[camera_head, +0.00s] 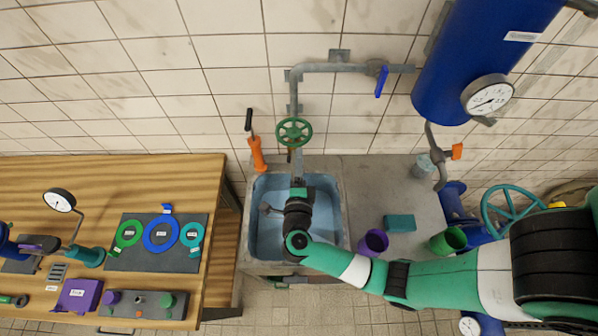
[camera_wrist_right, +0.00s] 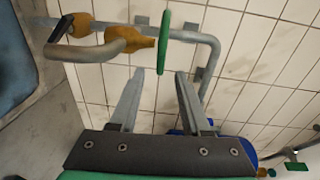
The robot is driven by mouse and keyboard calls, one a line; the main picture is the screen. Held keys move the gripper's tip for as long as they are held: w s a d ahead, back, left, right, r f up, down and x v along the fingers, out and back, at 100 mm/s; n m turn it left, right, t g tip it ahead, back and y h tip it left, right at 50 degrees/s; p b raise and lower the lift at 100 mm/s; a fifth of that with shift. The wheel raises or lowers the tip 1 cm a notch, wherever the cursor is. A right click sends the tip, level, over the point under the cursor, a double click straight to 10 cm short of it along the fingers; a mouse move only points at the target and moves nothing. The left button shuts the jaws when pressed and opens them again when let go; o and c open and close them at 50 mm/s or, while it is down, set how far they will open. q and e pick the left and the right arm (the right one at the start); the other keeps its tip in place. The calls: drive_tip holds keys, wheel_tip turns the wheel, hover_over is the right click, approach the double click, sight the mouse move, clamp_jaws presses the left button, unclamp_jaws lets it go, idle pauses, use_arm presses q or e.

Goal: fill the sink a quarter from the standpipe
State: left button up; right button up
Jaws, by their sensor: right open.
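The sink (camera_head: 346,222) is a grey basin with a pale blue inside; I cannot tell its water level. A dark small fitting (camera_head: 266,209) shows inside it. The grey standpipe (camera_head: 295,100) runs down the tiled wall behind the sink and carries a green handwheel (camera_head: 294,132). My right arm reaches in over the sink, and its gripper points at the standpipe. In the right wrist view my right gripper (camera_wrist_right: 159,73) is open and empty. The handwheel (camera_wrist_right: 164,40) stands edge-on just beyond its fingertips, beside the brownish valve body (camera_wrist_right: 132,40) and bent spout (camera_wrist_right: 85,52). My left gripper is out of view.
A blue lever (camera_head: 381,80) sits on the upper pipe near a blue tank (camera_head: 480,50). A purple cup (camera_head: 374,242), teal block (camera_head: 400,222) and green cup (camera_head: 447,240) stand right of the sink. A wooden bench (camera_head: 150,175) is left.

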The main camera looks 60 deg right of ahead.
drive_tip(key=v, duration=0.5)
idle(0.3)
